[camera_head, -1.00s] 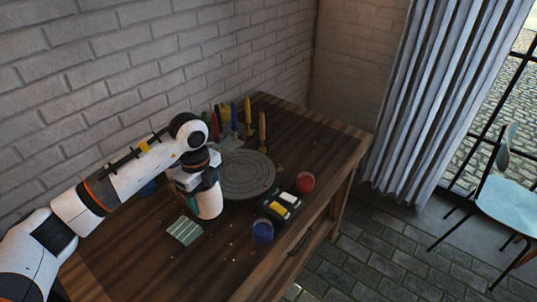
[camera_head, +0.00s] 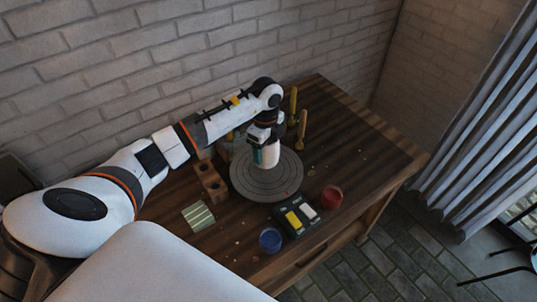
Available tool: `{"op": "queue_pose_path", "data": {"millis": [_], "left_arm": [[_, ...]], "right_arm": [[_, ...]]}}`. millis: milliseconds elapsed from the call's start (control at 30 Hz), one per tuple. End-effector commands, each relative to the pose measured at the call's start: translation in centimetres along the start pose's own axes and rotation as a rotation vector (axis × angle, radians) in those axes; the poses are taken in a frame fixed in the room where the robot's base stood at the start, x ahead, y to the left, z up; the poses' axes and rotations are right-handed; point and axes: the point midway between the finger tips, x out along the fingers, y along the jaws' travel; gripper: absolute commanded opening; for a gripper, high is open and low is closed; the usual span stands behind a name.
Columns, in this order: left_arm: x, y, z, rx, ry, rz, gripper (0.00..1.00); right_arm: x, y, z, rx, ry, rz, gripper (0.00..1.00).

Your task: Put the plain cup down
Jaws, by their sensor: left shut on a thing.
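A plain white cup (camera_head: 271,155) shows at the grey round turntable (camera_head: 265,188), in front of its back part. My left gripper (camera_head: 262,140) is shut on the cup from above and behind, and hides part of it. The cup looks upright. I cannot tell whether its base touches the turntable or is just above it. My right gripper is not in view.
A black paint box with yellow and white blocks (camera_head: 297,218), a blue pot (camera_head: 270,240) and a red pot (camera_head: 332,197) stand in front. A green striped cloth (camera_head: 198,216) and a wooden holder (camera_head: 211,184) lie left. Upright tools (camera_head: 302,123) stand behind. The table's right side is clear.

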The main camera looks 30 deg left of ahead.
Motion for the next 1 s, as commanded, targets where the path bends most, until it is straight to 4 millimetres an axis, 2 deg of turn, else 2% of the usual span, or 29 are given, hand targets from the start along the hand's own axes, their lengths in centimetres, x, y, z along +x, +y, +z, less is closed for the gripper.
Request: {"op": "queue_pose_path", "data": {"millis": [167, 400, 833, 867, 967, 1000], "left_arm": [[1.3, 0.0, 0.1, 0.000, -0.002, -0.001, 0.40], [4.1, 0.0, 0.1, 0.001, 0.000, 0.001, 0.40], [4.9, 0.0, 0.0, 0.001, 0.000, 0.002, 0.40], [4.9, 0.0, 0.0, 0.001, 0.000, 0.001, 0.74], [4.8, 0.0, 0.0, 0.001, 0.000, 0.001, 0.90], [4.8, 0.0, 0.0, 0.001, 0.000, 0.001, 0.92]], "right_arm": [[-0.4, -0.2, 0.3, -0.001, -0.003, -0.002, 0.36], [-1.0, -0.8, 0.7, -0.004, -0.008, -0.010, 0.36], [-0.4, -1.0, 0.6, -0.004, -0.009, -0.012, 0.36], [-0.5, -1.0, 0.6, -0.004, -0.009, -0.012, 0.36], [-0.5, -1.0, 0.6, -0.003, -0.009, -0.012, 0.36], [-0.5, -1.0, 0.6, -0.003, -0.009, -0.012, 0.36]]}}
